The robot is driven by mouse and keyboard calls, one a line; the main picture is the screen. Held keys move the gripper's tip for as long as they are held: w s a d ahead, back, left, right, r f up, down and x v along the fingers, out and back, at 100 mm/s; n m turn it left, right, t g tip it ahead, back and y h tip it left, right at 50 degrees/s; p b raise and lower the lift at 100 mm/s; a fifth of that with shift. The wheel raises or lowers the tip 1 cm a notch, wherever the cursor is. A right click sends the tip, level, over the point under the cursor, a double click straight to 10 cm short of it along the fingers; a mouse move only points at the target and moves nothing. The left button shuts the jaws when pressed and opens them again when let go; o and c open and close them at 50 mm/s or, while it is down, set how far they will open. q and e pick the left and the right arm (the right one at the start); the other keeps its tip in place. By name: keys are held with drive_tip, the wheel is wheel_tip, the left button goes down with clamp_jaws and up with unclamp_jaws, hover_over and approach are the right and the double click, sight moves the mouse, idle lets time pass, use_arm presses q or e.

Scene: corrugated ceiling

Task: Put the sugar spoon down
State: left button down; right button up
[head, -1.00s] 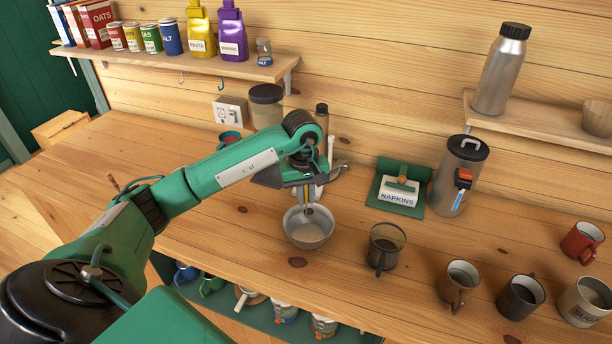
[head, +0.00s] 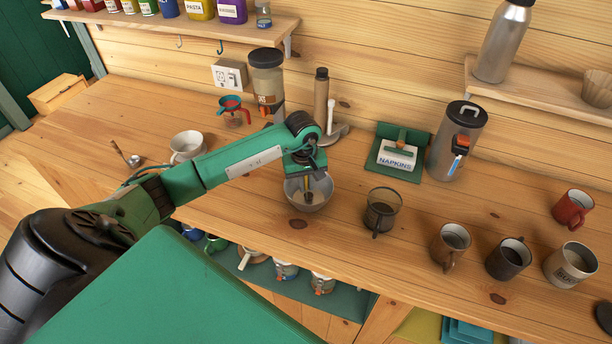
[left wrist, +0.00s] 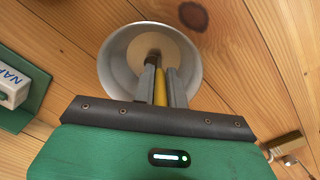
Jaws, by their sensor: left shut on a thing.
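The sugar spoon, a slim thing with a yellow handle (left wrist: 160,88) and a dark end, is between the fingers of my left gripper (left wrist: 160,82), which is shut on it. In the head view, my left gripper (head: 308,176) is low over a grey metal bowl (head: 320,204), with the spoon pointing down into it. In the left wrist view, the bowl (left wrist: 112,68) has a pale round patch inside, under the spoon's dark end. I cannot tell whether the spoon touches the bowl. My right gripper is not in view.
The napkin holder (head: 398,154) and a metal flask (head: 458,145) are behind. A white mug (head: 187,147) stands left. The counter between bowl and napkins is clear.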

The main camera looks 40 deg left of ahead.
use_arm(q)
drive_tip(key=shift+f+b, duration=0.15)
drive_tip(key=shift+b, duration=0.15)
drive_tip(key=c, duration=1.4)
unclamp_jaws()
drive_tip(key=shift+c, duration=0.2)
drive_tip(key=shift+r+p, duration=0.25)
drive_tip(key=shift+p, duration=0.1)
wheel_tip(320, 180, up, 11)
drive_tip(key=b, duration=0.5)
drive_tip(key=shift+s+a+f, duration=0.15)
drive_tip(key=shift+r, duration=0.6)
